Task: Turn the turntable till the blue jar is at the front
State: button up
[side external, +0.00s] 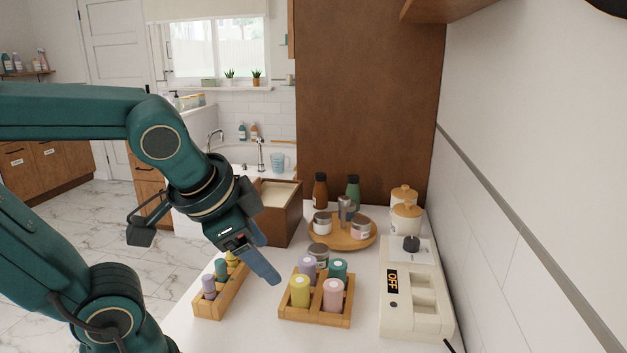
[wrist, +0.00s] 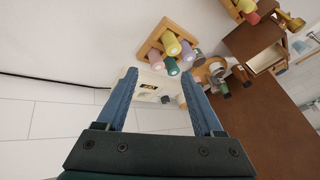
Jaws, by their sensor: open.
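The turntable (side external: 345,243) is a round wooden tray with a metal post (side external: 345,207) at its middle, on the white counter. Silver-lidded jars stand on it: one at the left (side external: 322,224), one at the right (side external: 361,230). Another (side external: 319,252) is at its front left, partly hidden by a lilac bottle. I cannot tell which jar is blue. In the wrist view the turntable (wrist: 209,68) is small and partly hidden. My gripper (side external: 268,257) is open and empty, in the air to the left of the turntable, apart from it.
A wooden caddy (side external: 315,319) with several pastel bottles stands in front of the turntable. A narrow rack (side external: 221,293) is left of it. A cream device (side external: 410,290) reading OFF and canisters (side external: 405,217) stand at the right. A brown box (side external: 279,215) and tall bottles (side external: 320,190) stand behind.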

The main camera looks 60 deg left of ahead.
aim_at(345, 199)
jog(key=w+d+r+n+t+h, duration=0.3)
jog(key=w+d+r+t+h, duration=0.1)
jog(key=w+d+r, duration=0.35)
jog(key=w+a+r+n+t+y, duration=0.2)
jog(key=w+a+r, duration=0.15)
jog(key=w, duration=0.45)
jog(key=w+a+r+n+t+y, duration=0.1)
jog(key=w+a+r+n+t, duration=0.2)
jog(key=w, duration=0.5)
jog(key=w+a+f+n+g+y, duration=0.1)
jog(key=w+a+f+n+y, duration=0.1)
jog(key=w+a+f+y, duration=0.3)
jog(key=w+a+f+n+g+y, duration=0.1)
jog(key=w+a+f+n+y, duration=0.15)
jog(key=a, duration=0.35)
jog(key=a+f+g, duration=0.1)
jog(key=a+f, duration=0.1)
jog(key=f, duration=0.2)
jog(key=s+a+f+n+g+y, duration=0.1)
jog(key=a+f+g, duration=0.1)
jog(key=f, duration=0.3)
jog(key=a+f+g+y, duration=0.1)
jog(key=a+f+g, duration=0.1)
jog(key=a+f, duration=0.1)
jog(key=shift+s+a+f+n, duration=0.1)
jog(key=shift+s+f+n, duration=0.25)
jog(key=shift+f, duration=0.45)
jog(key=shift+x, duration=2.5)
